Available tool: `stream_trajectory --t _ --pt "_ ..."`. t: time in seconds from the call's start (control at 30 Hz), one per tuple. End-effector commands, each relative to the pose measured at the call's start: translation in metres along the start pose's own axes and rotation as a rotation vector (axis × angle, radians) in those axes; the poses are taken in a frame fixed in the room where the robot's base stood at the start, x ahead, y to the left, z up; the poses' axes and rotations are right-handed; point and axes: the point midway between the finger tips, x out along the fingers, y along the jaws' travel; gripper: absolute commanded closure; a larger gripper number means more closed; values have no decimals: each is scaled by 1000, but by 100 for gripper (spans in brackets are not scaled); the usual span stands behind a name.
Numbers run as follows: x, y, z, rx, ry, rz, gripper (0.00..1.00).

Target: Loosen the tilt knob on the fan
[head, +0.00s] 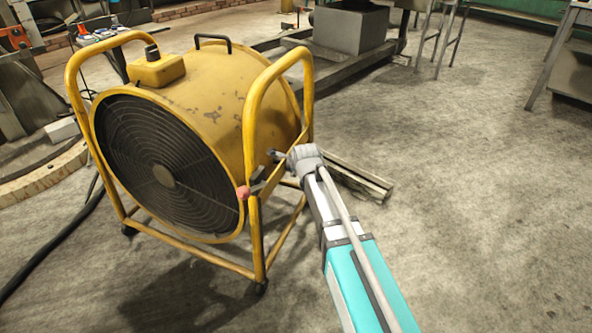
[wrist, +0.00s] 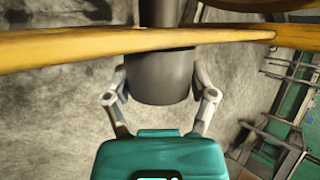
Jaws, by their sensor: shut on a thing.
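The yellow drum fan (head: 205,110) stands in a yellow tube frame, its dark round grille facing front left. My gripper (head: 276,158) reaches to the right side of the frame. In the wrist view its two grey fingers (wrist: 160,75) stand left and right of a dark grey cylinder, which looks like the tilt knob (wrist: 160,88), with a narrower shaft beyond it. The gripper is shut on this knob. In the head view I cannot make out the knob clearly.
Wooden beams (head: 358,180) lie on the floor behind my gripper. A grey block (head: 349,29) stands on a low frame at the back. A black hose (head: 50,250) runs along the floor at left. The concrete floor at right is clear.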

Motion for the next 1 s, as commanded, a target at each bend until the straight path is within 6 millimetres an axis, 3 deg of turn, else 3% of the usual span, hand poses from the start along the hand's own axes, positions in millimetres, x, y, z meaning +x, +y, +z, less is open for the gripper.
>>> stream_trajectory --t 0.3,0.77,0.8,0.9,1.0 --pt "0 2 -1 -55 10 -123 75" --pt "-1 1 0 -63 11 -141 75" --pt "0 1 0 -63 10 -141 22" --pt "-1 0 0 -63 10 -141 3" --pt "0 0 0 -62 10 -142 0"
